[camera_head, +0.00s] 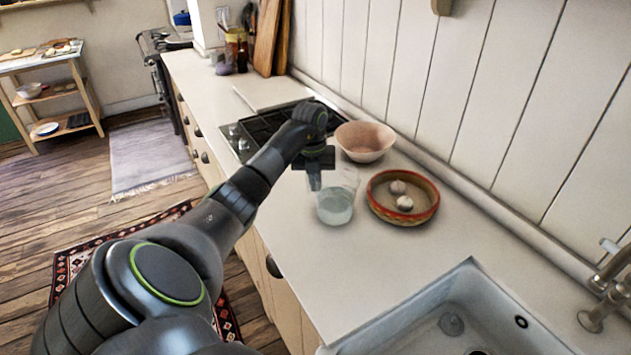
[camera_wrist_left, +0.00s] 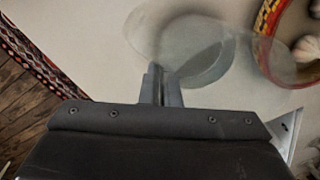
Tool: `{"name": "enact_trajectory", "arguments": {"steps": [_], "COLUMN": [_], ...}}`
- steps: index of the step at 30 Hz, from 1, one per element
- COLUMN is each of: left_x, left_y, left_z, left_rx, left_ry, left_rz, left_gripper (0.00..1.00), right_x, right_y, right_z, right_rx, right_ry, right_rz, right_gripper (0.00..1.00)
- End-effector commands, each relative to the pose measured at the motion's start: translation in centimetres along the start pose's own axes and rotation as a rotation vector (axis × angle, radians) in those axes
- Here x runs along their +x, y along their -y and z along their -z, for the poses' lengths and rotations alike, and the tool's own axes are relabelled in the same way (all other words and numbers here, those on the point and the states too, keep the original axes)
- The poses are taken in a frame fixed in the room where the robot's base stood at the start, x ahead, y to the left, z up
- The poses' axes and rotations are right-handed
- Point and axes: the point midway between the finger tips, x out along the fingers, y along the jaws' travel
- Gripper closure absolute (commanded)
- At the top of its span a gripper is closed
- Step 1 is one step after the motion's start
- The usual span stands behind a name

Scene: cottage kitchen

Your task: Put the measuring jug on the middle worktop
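The clear glass measuring jug (camera_head: 336,207) is upright over the worktop (camera_head: 330,270) between the hob and the sink. Whether its base touches the worktop is hard to tell. My left gripper (camera_head: 314,182) points down at the jug's left edge. In the left wrist view the gripper's fingers (camera_wrist_left: 163,86) are close together at the near edge of the jug (camera_wrist_left: 205,62), seemingly shut on its thin glass part. The exact contact is hard to see through the clear glass. My right gripper is out of view.
A red patterned dish (camera_head: 428,211) with garlic bulbs stands just right of the jug. A pink bowl (camera_head: 365,140) is behind it, near the black hob (camera_head: 268,124). The white sink (camera_head: 395,325) is at the front right. Bare worktop lies between jug and sink.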

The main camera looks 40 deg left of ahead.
Motion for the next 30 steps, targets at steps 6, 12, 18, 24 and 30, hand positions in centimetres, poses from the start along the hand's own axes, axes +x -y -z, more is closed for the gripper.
{"name": "enact_trajectory", "arguments": {"steps": [6,12,18,24,30], "left_x": [0.2,0.2,0.0,-2.0,-7.0], "left_y": [0.0,0.0,0.0,0.0,0.0], "left_z": [0.0,0.0,0.0,-0.1,-0.1], "left_rx": [0.0,0.0,0.0,0.0,0.0], "left_ry": [0.0,0.0,0.0,0.005,0.007], "left_rz": [0.0,0.0,0.0,0.001,0.002], "left_gripper": [0.87,0.76,0.76,0.76,0.76], "right_x": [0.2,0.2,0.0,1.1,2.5], "right_y": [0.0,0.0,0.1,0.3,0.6], "right_z": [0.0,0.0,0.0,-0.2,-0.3], "right_rx": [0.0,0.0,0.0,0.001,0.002], "right_ry": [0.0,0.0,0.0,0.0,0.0], "right_rz": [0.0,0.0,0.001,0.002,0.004], "right_gripper": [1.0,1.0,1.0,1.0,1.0]}}
